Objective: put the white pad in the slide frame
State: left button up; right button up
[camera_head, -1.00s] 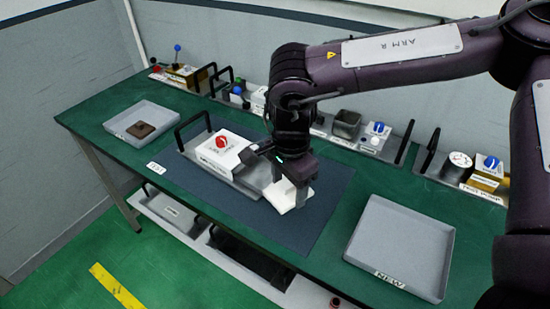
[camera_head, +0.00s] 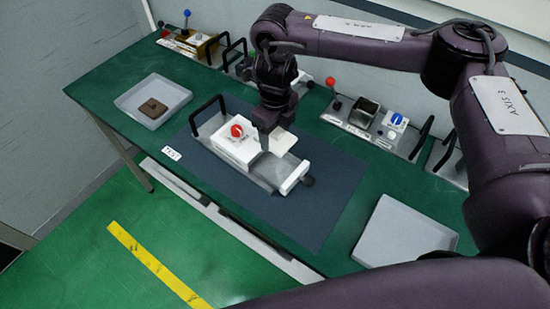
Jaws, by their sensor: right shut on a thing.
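My right gripper (camera_head: 272,124) is shut on the white pad (camera_head: 284,142), a thin pale square that juts out below the fingers. It holds the pad above and behind the device on the dark mat. The device has a white housing (camera_head: 232,151) with a red knob on top. What looks like the slide frame (camera_head: 268,171) sticks out of the housing's right side, grey with a white end piece (camera_head: 295,177) and a black knob. The pad appears apart from the frame; the exact gap is hard to judge. My left gripper is not in view.
A grey tray (camera_head: 126,104) at left holds a brown pad (camera_head: 152,109). An empty grey tray (camera_head: 400,238) stands at right. Black handles (camera_head: 207,103) rise at the device's left end. Several control units (camera_head: 372,124) line the back. The mat right of the device is clear.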

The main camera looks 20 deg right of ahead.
send_over(275, 167)
notch_tip(275, 167, down, 8)
jog(key=shift+r+b, duration=0.1)
jog(key=shift+b, duration=0.25)
jog(key=shift+f, duration=0.25)
notch_tip(275, 167, down, 3)
jog(key=shift+s+f+b, duration=0.1)
jog(key=shift+b, duration=0.35)
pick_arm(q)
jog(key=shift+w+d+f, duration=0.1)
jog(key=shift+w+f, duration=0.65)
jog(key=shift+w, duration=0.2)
pick_arm(e)
jog(key=shift+f, duration=0.45)
jog(key=shift+f, duration=0.2)
jog(key=o, duration=0.7)
jog(key=shift+r, duration=0.1)
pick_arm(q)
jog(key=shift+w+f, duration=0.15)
